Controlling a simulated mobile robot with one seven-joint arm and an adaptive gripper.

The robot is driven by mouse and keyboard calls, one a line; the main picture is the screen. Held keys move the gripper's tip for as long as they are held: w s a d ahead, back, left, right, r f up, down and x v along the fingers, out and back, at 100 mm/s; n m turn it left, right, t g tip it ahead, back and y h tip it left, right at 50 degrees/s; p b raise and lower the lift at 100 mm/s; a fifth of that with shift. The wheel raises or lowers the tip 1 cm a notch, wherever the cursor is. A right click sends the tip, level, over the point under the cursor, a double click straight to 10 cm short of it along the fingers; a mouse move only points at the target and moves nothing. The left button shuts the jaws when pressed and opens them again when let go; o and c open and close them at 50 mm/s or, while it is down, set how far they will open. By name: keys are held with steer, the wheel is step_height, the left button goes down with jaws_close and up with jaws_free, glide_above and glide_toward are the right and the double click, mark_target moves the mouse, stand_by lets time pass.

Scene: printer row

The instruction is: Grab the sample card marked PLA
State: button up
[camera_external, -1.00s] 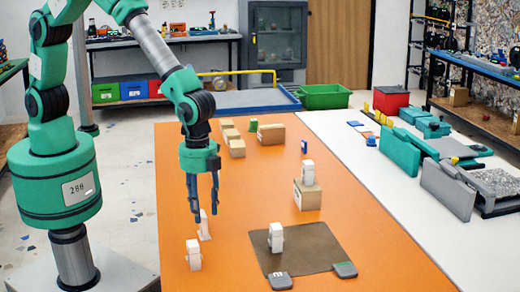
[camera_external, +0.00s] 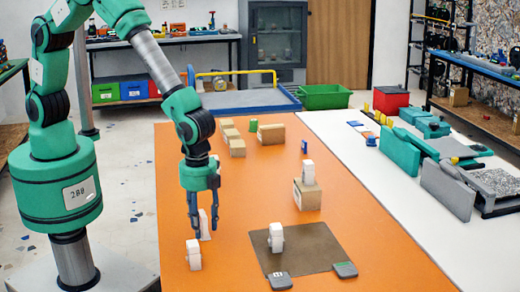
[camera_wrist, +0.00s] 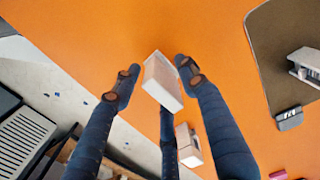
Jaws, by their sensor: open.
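No PLA lettering is readable on any item. A dark grey card-like piece with a white mark (camera_external: 279,281) lies at the brown mat's front edge; it shows at the right in the wrist view (camera_wrist: 290,119). Another dark piece with a green stripe (camera_external: 345,270) lies at the mat's right corner. My gripper (camera_external: 203,231) is open, pointing down over the orange table, left of the mat. A white block (camera_wrist: 162,82) appears between its fingertips in the wrist view (camera_wrist: 157,78); I cannot tell whether they touch it. It is partly hidden externally.
A white piece (camera_external: 193,256) stands in front of my gripper, another (camera_external: 276,238) on the brown mat (camera_external: 312,243). A third (camera_external: 308,173) sits on a cardboard box (camera_external: 307,196). Small boxes (camera_external: 237,148) stand at the back. The orange table's middle (camera_external: 250,190) is clear.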

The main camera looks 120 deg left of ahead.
steer(key=c, duration=1)
steer(key=shift+r, duration=0.15)
steer(key=shift+r, duration=0.45)
steer(key=r, duration=0.1)
steer(key=r+p, duration=0.1)
steer(key=shift+s+r, duration=0.3)
steer(key=shift+r, duration=0.05)
steer(key=s+p, duration=0.1)
steer(key=s, duration=0.4)
steer(key=s+p, duration=0.1)
steer(key=s, duration=0.4)
steer(key=s+r+p, duration=0.1)
steer(key=s, duration=0.4)
steer(key=shift+s+d, duration=0.2)
